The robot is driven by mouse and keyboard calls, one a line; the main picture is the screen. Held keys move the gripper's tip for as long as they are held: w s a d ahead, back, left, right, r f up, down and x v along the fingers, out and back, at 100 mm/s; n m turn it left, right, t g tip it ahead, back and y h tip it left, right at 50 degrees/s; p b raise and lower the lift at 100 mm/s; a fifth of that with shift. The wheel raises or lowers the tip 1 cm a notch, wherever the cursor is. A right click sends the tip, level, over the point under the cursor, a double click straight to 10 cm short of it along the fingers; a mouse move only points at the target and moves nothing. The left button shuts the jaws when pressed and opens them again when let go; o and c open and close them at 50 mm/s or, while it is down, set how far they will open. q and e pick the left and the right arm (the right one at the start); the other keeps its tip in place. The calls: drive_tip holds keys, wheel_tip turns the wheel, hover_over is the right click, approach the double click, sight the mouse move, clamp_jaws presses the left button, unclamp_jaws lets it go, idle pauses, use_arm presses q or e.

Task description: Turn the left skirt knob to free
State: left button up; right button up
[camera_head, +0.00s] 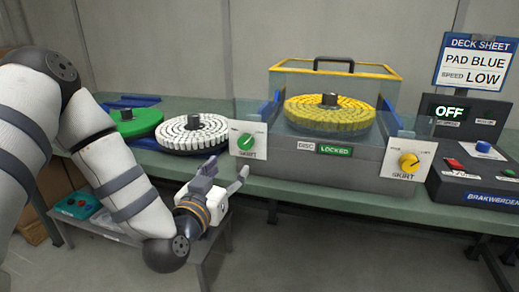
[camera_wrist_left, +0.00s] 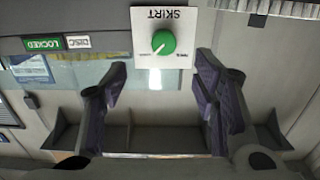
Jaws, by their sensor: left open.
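The left skirt knob (camera_head: 246,142) is a green round knob on a white plate (camera_head: 239,152) marked SKIRT, on the front left of the grey machine. In the left wrist view the green knob (camera_wrist_left: 163,42) shows upside down with its plate, and a white pointer line runs across it slantwise. My left gripper (camera_head: 225,177) is open and empty, a little below and left of the knob in the head view. In the wrist view its two fingers (camera_wrist_left: 162,82) stand apart on either side of the knob's line, not touching it. The small plate lettering is unreadable. My right gripper is not in view.
A yellow skirt knob (camera_head: 408,162) sits at the machine's front right. A LOCKED label (camera_head: 334,150) lies between the knobs. A yellow pad (camera_head: 331,117) is on the machine; white (camera_head: 193,134) and green (camera_head: 130,123) pads lie left. A control box (camera_head: 475,165) stands right.

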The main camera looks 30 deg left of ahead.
sight(244, 144)
use_arm(q)
drive_tip(key=x, duration=0.4)
drive_tip(key=b+x, duration=0.1)
drive_tip(key=x, duration=0.6)
drive_tip(key=shift+w+a+r, duration=0.1)
drive_tip(key=shift+w+a, duration=0.1)
drive_tip(key=shift+a, duration=0.2)
drive_tip(key=shift+w+r, duration=0.15)
drive_tip(key=shift+w, duration=0.15)
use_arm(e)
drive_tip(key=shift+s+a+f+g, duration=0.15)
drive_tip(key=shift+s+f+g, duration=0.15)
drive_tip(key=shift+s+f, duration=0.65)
use_arm(q)
drive_tip(key=c, duration=1.2)
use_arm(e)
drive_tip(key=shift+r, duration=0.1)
